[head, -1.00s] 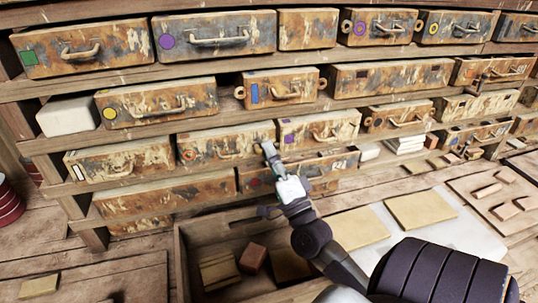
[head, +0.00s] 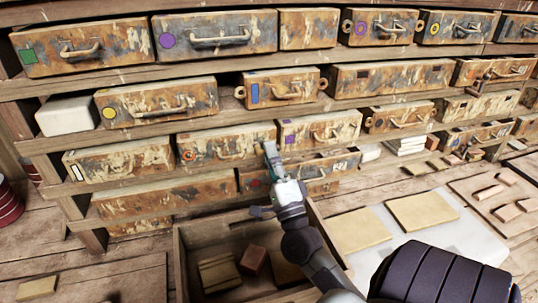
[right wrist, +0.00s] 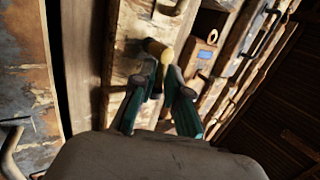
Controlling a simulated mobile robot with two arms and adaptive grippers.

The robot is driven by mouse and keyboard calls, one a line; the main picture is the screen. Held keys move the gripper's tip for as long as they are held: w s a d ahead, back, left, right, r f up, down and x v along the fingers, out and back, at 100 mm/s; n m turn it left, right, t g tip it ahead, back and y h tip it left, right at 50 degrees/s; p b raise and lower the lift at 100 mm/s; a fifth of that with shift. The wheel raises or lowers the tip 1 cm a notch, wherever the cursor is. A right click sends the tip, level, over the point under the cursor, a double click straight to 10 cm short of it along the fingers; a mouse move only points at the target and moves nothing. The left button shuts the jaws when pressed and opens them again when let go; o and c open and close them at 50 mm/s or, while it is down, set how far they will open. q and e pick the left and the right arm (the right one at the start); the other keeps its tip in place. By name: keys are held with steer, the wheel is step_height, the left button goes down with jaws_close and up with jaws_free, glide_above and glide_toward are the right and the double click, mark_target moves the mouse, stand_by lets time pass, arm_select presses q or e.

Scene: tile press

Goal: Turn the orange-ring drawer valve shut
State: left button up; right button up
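The orange-ring drawer is a rusty, paint-chipped box front (head: 206,140) in the third row of the rack, with an orange ring mark (head: 188,155) at its left and a bar handle (head: 238,150) at its right. My right gripper (head: 269,150) is at that drawer's right end, near the seam with the purple-marked drawer (head: 335,124). In the right wrist view its teal fingers (right wrist: 166,72) stand slightly apart at the tips. A small yellowish knob-like part (right wrist: 158,48) is just beyond the tips; I cannot tell whether they touch it. My left gripper is out of view.
Other rusty drawers fill the rack, including a blue-marked one (head: 276,80) above. An open wooden crate (head: 178,262) with several blocks stands below my right arm. Tan tiles (head: 422,210) lie on a white sheet at right. Red round tins (head: 8,205) stand far left.

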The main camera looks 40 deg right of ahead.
steer(key=shift+o, duration=1.4)
steer(key=shift+d+r, duration=0.1)
steer(key=shift+d, duration=0.1)
steer(key=shift+o, duration=0.2)
steer(key=shift+s+d, duration=0.1)
steer(key=shift+s, duration=0.05)
steer(key=s+a+f, duration=0.1)
steer(key=s+a, duration=0.2)
steer(key=s, duration=0.4)
steer(key=s+a+f, duration=0.2)
steer(key=s+a, duration=0.1)
steer(key=s, duration=0.5)
steer(key=shift+a, duration=0.2)
steer(key=shift+w, duration=0.1)
